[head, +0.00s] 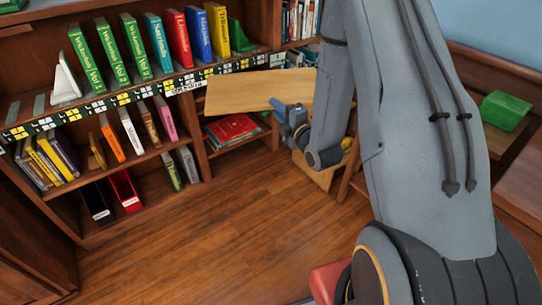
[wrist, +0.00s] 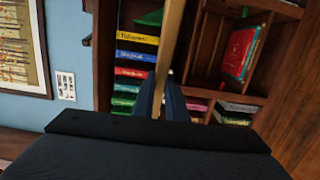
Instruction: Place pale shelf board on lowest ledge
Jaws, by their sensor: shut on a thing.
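The pale shelf board (head: 258,92) is held up in front of the bookcase in the head view, its broad face showing. My gripper (head: 279,107) is shut on the board's near edge. In the wrist view the board (wrist: 171,45) shows as a narrow upright strip rising from between my gripper's fingers (wrist: 160,92). The bookcase (head: 205,158) stands behind it. The board hides part of the bay behind, where red books (head: 232,128) lie on a low shelf. I cannot tell clearly which ledge there is the lowest.
Upright coloured books (head: 179,38) fill the upper shelf at left, above a strip of labels (head: 123,98). A pale wooden piece (head: 323,178) shows low beneath my gripper. A green box (head: 505,111) stands at right. The wooden floor (head: 230,225) in front is clear.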

